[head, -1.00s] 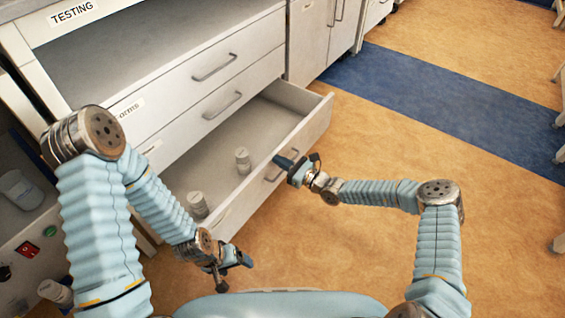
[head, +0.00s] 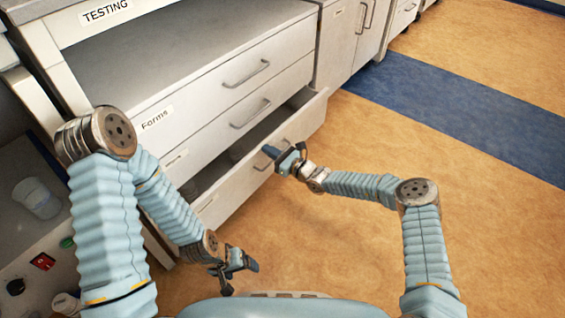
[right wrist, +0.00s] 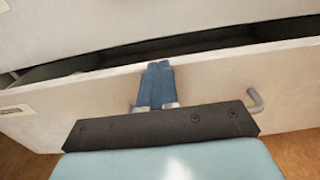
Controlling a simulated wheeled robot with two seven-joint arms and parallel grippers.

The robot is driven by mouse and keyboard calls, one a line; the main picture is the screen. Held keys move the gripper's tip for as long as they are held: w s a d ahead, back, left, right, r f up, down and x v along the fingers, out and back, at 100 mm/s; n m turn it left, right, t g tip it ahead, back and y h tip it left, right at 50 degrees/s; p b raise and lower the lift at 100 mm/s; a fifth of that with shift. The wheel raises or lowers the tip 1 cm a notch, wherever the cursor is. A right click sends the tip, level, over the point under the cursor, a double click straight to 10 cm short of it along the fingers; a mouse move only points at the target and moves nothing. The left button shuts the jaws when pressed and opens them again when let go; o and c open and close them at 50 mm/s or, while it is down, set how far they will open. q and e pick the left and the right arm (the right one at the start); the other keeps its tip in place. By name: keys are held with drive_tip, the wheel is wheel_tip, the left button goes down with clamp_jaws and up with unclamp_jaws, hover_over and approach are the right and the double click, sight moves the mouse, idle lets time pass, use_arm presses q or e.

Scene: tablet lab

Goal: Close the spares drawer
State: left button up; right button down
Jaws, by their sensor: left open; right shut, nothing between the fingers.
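The spares drawer (head: 246,180) is the lowest drawer of the white cabinet in the head view. It stands partly open, with a dark gap above its front. Its front (right wrist: 215,82) spans the right wrist view, where one end of its handle (right wrist: 256,101) shows. My right gripper (head: 274,154) is shut and empty, its fingertips at the drawer front near the handle; they also show in the right wrist view (right wrist: 159,66). Whether they touch cannot be told for sure. My left gripper (head: 240,270) is open, in front of the cabinet, apart from the drawer.
Two closed drawers, the upper one labelled Forms (head: 230,85), sit above. A blue floor strip (head: 440,105) crosses the tan floor (head: 400,155), which is clear at right. A white container (head: 38,198) stands at left.

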sight(261, 145)
drive_tip(key=b+x, duration=0.2)
drive_tip(key=x, duration=0.2)
drive_tip(key=shift+f, duration=0.2)
drive_tip(key=shift+w+a+r, duration=0.2)
drive_tip(key=shift+w+a, duration=0.1)
drive_tip(key=shift+a, duration=0.15)
